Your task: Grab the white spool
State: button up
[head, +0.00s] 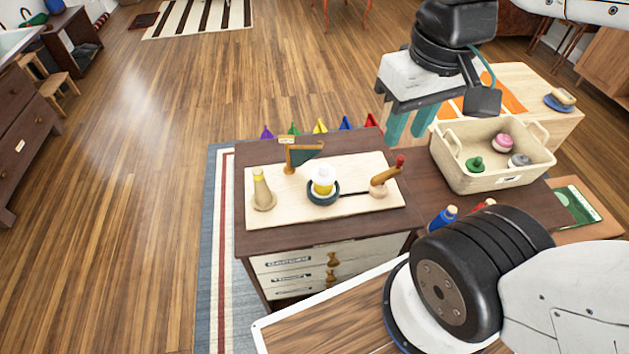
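A small white and yellow piece (323,184), which looks like the white spool, stands upright in a dark blue ring-shaped dish (323,198). The dish is on a pale wooden board (290,218) on top of the dark cabinet. My gripper (410,124) hangs above and to the right of it, near the cabinet's back edge and left of the basket. Its two teal fingers point down, apart, with nothing seen between them.
On the board are a tan bottle-shaped piece (263,190), a small flag (303,155) and a wooden piece with a red tip (388,175). A cream basket (480,184) holds pink, green and grey pieces. Blue and red items stand at the cabinet's front right.

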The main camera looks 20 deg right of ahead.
aim_at(324, 176)
jog(key=u, duration=0.5)
jog(key=k, duration=1.25)
jog(key=z, duration=0.15)
jog(key=i, duration=0.85)
jog(key=z, duration=0.75)
